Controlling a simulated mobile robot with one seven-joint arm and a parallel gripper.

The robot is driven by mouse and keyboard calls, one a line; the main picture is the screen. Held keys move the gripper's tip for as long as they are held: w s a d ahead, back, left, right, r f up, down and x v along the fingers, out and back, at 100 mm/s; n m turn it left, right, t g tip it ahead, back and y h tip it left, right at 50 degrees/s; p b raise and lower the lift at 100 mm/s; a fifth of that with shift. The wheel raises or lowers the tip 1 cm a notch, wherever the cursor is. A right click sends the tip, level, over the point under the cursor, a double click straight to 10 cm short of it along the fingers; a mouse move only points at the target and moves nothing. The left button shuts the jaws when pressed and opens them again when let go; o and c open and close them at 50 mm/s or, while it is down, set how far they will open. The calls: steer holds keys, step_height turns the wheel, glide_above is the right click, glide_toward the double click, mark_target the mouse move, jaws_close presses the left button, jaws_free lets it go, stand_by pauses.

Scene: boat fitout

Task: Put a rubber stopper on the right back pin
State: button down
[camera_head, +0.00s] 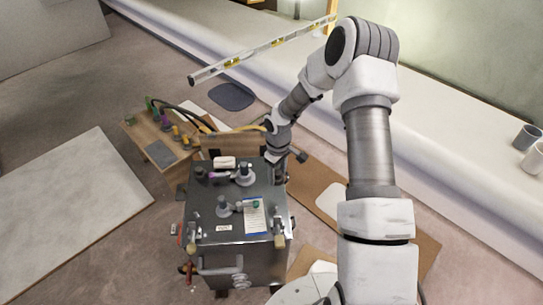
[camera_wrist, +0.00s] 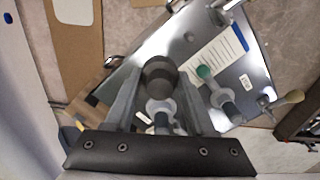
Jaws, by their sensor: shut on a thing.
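My gripper (camera_head: 279,172) is over the back right part of the dark metal box (camera_head: 250,233), pointing down. In the wrist view my gripper (camera_wrist: 160,95) is shut on a dark grey round rubber stopper (camera_wrist: 160,74), which sits between the two fingertips. In the head view the stopper cannot be made out clearly. The right back pin is not clearly visible; the gripper and stopper may hide it. I cannot tell whether the stopper touches a pin or the box top.
The box top carries two grey flanged fittings (camera_head: 244,175) (camera_head: 223,208), a green-ended lever (camera_head: 256,203) and a paper label (camera_head: 254,222). A wooden bench (camera_head: 150,142) with cables stands behind left. A long spirit level (camera_head: 263,48) lies at the back. A cardboard sheet (camera_head: 310,188) is right.

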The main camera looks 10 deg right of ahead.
steer(key=w+f+n+b, duration=0.1)
steer(key=w+n+b, duration=0.5)
steer(key=w+n, duration=0.5)
steer(key=shift+m, duration=0.7)
steer(key=shift+w+d+f+b, duration=0.15)
steer(key=shift+f+b, duration=0.7)
steer(key=shift+f, duration=0.55)
steer(key=shift+w+a+f+b, duration=0.15)
steer(key=shift+f+b, duration=0.65)
steer(key=shift+f, duration=0.6)
steer(key=shift+d+f, duration=0.1)
steer(key=shift+f, duration=0.1)
steer(key=shift+f+b, duration=0.55)
steer(key=shift+f, duration=0.05)
steer(key=shift+f, duration=0.15)
steer(key=shift+f+b, duration=0.35)
steer(key=shift+f, duration=0.1)
